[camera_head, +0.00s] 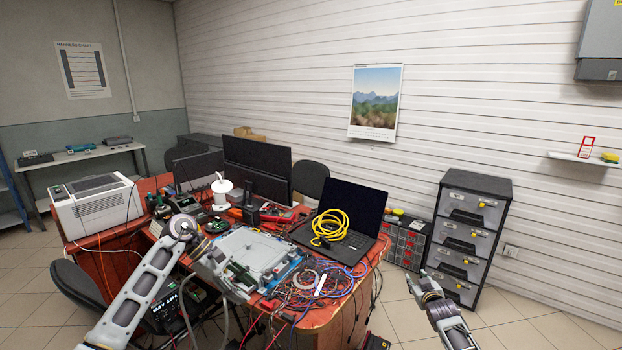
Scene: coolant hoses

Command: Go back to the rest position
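My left arm reaches in from the lower left and bends above the table's front left edge. My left gripper (240,279) is at the end of this arm, low in front of a grey and blue tray-like housing (257,250) on the table. It is small and dark against the clutter, so I cannot tell whether its fingers are open or shut. I see nothing clearly held in it.
The red table (330,316) is crowded with a laptop (350,208), a coiled yellow hose (330,227), tangled cables (320,283) and a monitor (257,168). A drawer cabinet (468,230) stands at the right. Tiled floor (535,320) in front of the cabinet is free.

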